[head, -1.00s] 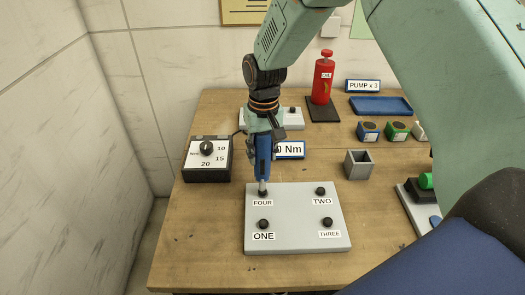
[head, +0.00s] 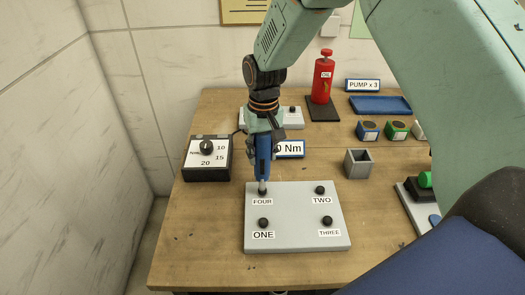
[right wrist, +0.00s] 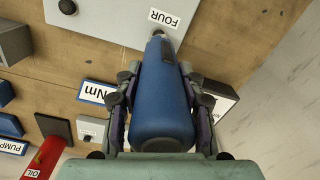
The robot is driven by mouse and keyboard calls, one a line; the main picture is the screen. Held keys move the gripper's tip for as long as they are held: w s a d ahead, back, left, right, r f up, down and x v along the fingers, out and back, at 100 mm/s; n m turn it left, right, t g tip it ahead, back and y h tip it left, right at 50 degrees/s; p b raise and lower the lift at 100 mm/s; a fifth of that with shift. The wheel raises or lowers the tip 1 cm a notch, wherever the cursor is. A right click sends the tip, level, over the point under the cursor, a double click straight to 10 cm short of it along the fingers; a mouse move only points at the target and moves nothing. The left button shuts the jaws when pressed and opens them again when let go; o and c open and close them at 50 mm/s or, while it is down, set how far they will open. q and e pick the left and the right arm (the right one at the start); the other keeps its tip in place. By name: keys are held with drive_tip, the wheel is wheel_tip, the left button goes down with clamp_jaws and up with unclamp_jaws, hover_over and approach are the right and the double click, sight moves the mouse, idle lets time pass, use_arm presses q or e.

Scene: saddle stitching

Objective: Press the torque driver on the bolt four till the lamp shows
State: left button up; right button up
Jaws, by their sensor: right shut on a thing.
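The blue torque driver (head: 263,158) stands upright in my right gripper (head: 263,140), its tip down at bolt four (head: 263,191). Whether the tip presses on the bolt or only meets it I cannot tell. In the right wrist view my right gripper (right wrist: 165,100) is shut around the driver's blue body (right wrist: 163,105), and the FOUR label (right wrist: 164,18) lies just past it. The grey plate (head: 297,240) also bears bolts ONE (head: 263,222), TWO (head: 320,190) and THREE (head: 327,221). No lit lamp shows on the driver. My left gripper is out of view.
A black dial box (head: 207,172) stands left of the driver. Behind are an Nm sign (head: 292,149), a red oil can (head: 323,78) and a blue tray (head: 380,106). A grey open box (head: 358,163) stands right. The table front (head: 210,265) is clear.

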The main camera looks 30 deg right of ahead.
sight(263, 134)
drive_tip(key=shift+s+f, duration=0.2)
drive_tip(key=shift+s, duration=0.05)
idle(0.8)
drive_tip(key=shift+w+r+p, duration=0.15)
drive_tip(key=shift+r+p, duration=0.5)
drive_tip(key=shift+p, duration=0.05)
drive_tip(key=shift+w+r+p, duration=0.15)
drive_tip(key=shift+r+p, duration=0.45)
drive_tip(key=shift+p, duration=0.1)
drive_tip(key=shift+r, duration=1.85)
drive_tip(key=shift+s, duration=0.15)
